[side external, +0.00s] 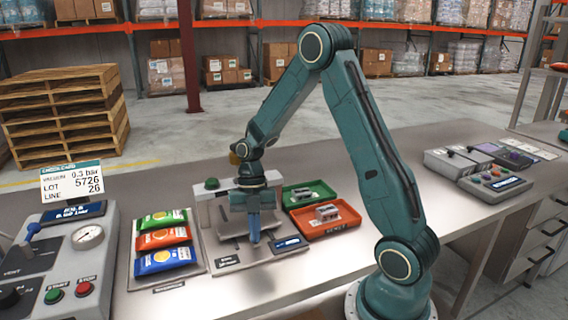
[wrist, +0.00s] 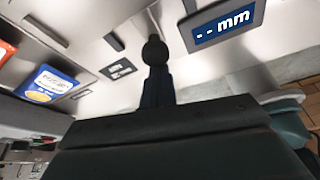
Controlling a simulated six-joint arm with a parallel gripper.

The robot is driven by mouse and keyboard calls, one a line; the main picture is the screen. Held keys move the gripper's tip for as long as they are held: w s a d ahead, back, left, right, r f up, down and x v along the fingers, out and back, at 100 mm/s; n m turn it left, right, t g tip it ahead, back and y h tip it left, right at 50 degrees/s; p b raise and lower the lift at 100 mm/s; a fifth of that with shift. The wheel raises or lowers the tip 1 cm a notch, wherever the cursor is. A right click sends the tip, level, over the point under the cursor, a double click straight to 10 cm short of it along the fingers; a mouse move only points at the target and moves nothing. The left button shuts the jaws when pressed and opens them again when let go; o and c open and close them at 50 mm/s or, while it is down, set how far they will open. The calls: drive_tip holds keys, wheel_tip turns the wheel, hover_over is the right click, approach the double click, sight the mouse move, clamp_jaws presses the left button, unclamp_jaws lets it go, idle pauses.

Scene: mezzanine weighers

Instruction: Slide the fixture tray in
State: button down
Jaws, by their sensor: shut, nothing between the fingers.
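The grey measuring station (side external: 211,208) stands mid-bench, with a green button on top. What looks like the fixture tray (side external: 229,226) is the flat metal plate low at its front, partly hidden by my gripper. My gripper (side external: 254,241) points down at the station's front, its blue fingers shut and empty. In the wrist view, the fingers (wrist: 157,92) are just below a dark round knob (wrist: 155,51) in the picture. I cannot tell whether they touch it. The station's display (wrist: 223,22) reads "-- mm".
A rack of green, red and blue packets (side external: 164,239) lies left of the station. A green bin (side external: 327,188) and a red bin (side external: 350,215) with grey parts sit to the right. A control panel (side external: 65,262) with a gauge fills the left end. Bare bench lies in front.

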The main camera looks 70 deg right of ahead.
drive_tip(key=shift+w+d, duration=1.45)
drive_tip(key=shift+d, duration=0.05)
drive_tip(key=shift+s+a, duration=0.1)
drive_tip(key=shift+a, duration=0.05)
drive_tip(key=shift+s+a, duration=0.45)
drive_tip(key=shift+a, duration=0.35)
drive_tip(key=shift+s+a, duration=0.45)
drive_tip(key=shift+a, duration=0.35)
drive_tip(key=v, duration=1)
drive_tip(key=s+a+t+h, duration=0.3)
drive_tip(key=a+h, duration=0.2)
drive_tip(key=a, duration=0.1)
drive_tip(key=shift+s+a+h, duration=0.15)
drive_tip(key=shift+s+h, duration=0.15)
